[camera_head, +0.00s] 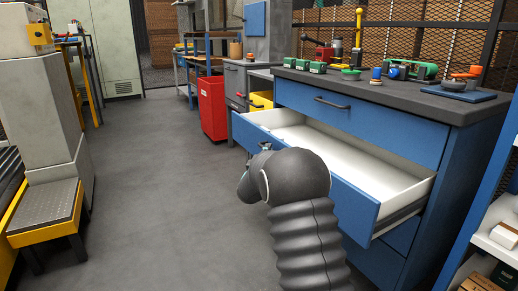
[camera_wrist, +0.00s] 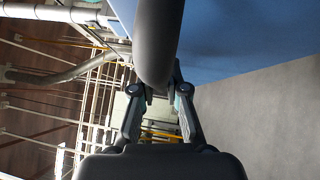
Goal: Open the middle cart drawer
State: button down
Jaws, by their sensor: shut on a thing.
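The blue cart (camera_head: 475,150) stands at the right with a dark top. Its middle drawer (camera_head: 350,205) is pulled out, showing a white, empty interior; its blue front faces my arm. My gripper (camera_head: 262,149) is at this drawer front, mostly hidden behind my own wrist in the head view. In the wrist view my gripper (camera_wrist: 158,98) has its two fingers closed around a dark rounded bar, the drawer handle (camera_wrist: 157,45), beside the blue front (camera_wrist: 235,28). The top drawer (camera_head: 375,125) is shut, with a dark handle (camera_head: 332,103). A lower blue drawer front (camera_head: 403,235) is shut.
Green blocks (camera_head: 304,65), a green bowl (camera_head: 351,74) and other small parts lie on the cart top. A red bin (camera_head: 213,108) stands behind, left of the cart. An open shelf (camera_head: 495,235) is at the right edge. The grey floor (camera_head: 160,190) at left is clear.

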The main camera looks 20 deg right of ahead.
jog(key=shift+s+a+f, duration=0.1)
jog(key=shift+s+a, duration=0.05)
jog(key=shift+a, duration=0.1)
jog(key=c, duration=1.2)
grip_release()
jog(key=shift+a, duration=0.1)
jog(key=v, duration=1.2)
jog(key=shift+a, duration=0.1)
